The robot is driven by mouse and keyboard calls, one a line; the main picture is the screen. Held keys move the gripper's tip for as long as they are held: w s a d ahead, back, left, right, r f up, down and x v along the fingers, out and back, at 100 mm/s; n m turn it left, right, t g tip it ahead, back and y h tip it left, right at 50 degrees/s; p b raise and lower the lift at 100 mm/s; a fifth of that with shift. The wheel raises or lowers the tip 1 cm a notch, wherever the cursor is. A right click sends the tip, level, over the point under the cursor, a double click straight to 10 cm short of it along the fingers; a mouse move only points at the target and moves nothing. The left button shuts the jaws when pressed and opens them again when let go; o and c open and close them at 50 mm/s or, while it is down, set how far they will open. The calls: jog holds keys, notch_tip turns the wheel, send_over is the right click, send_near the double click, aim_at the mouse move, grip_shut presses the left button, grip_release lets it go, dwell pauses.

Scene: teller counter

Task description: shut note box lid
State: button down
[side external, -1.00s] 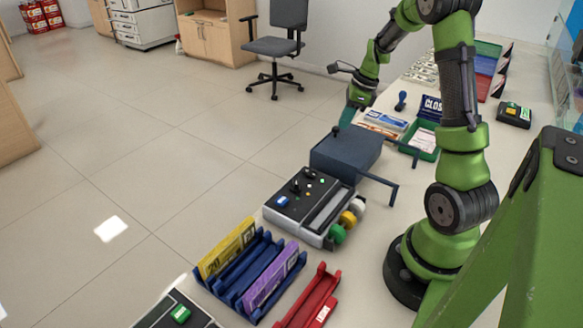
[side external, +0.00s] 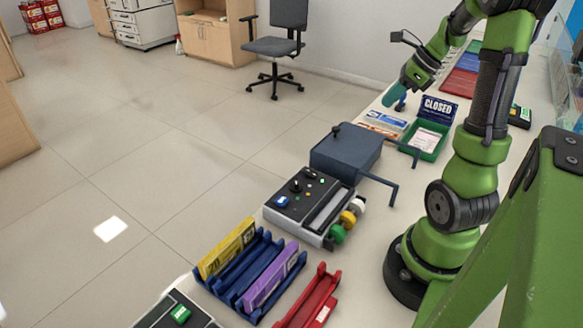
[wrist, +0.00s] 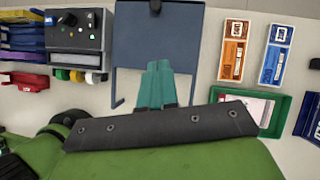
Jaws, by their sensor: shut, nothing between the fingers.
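The note box (side external: 340,160) is a dark blue-grey box on the counter in the side view. Its lid (side external: 347,143) lies flat across the top, with a small dark knob (side external: 336,130) at the far-left edge. No gap under the lid is visible from here. In the wrist view the lid (wrist: 155,40) is below my gripper (wrist: 157,66), whose teal fingers are together and empty. In the side view my gripper (side external: 389,99) is up and behind the box, clear of it.
Thin dark bars (side external: 380,182) stick out from the box's right side. A green tray (side external: 428,140), a CLOSED sign (side external: 438,109) and banknote bundles (side external: 385,122) lie behind it. A grey control device (side external: 308,205) and blue note racks (side external: 250,278) stand in front.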

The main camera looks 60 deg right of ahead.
jog(key=s+a+f+m+t, duration=0.1)
jog(key=s+a+f+t, duration=0.1)
send_near(352, 141)
jog(key=shift+h, duration=0.4)
jog(key=w+f, duration=0.1)
jog(key=w+a+f, duration=0.1)
jog(key=w, duration=0.1)
jog(key=shift+w+a+f, duration=0.15)
jog(key=shift+w+f, duration=0.2)
jog(key=shift+w+a, duration=0.15)
jog(key=shift+w, duration=1.1)
jog(key=shift+w+f, duration=0.15)
jog(key=shift+w, duration=0.45)
